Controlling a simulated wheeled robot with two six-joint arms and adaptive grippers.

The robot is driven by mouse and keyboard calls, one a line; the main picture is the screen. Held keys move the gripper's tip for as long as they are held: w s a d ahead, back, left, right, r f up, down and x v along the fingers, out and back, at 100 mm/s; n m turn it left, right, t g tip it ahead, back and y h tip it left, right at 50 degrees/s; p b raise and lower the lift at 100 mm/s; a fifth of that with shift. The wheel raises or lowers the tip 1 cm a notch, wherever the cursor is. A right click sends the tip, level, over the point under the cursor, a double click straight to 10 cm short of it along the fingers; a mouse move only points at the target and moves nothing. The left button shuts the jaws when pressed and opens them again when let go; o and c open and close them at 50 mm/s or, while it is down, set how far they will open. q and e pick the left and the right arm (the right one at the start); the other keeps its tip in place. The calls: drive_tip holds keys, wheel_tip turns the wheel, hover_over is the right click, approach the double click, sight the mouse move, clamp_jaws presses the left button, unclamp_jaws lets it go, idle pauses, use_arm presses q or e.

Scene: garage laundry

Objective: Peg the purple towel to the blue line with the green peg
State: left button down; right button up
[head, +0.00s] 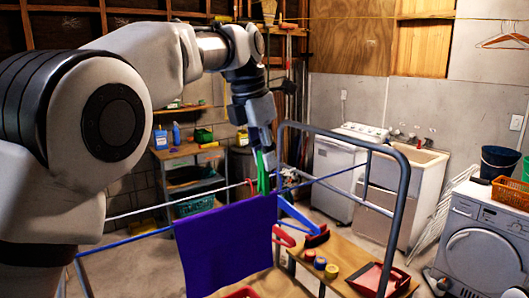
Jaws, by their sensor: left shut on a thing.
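The purple towel (226,248) hangs over the blue line (125,241), which slopes up from lower left to right. My left gripper (264,158) points down above the towel's top right corner and is shut on the green peg (262,178). The peg's lower end meets or overlaps the towel's top edge in the picture; I cannot tell whether it grips the towel and line. My right gripper is not in view.
A grey rack frame (404,190) stands around the lines, with a white line (140,210) behind. A wooden bench (345,262) holds tape rolls and a red dustpan (378,280). A washing machine (480,245) stands at right.

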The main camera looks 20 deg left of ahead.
sight(263, 170)
use_arm(q)
drive_tip(key=shift+f+b, duration=0.6)
drive_tip(key=shift+f, duration=1.75)
drive_tip(key=c, duration=0.9)
unclamp_jaws()
drive_tip(key=shift+c, duration=0.2)
drive_tip(key=v, duration=1.2)
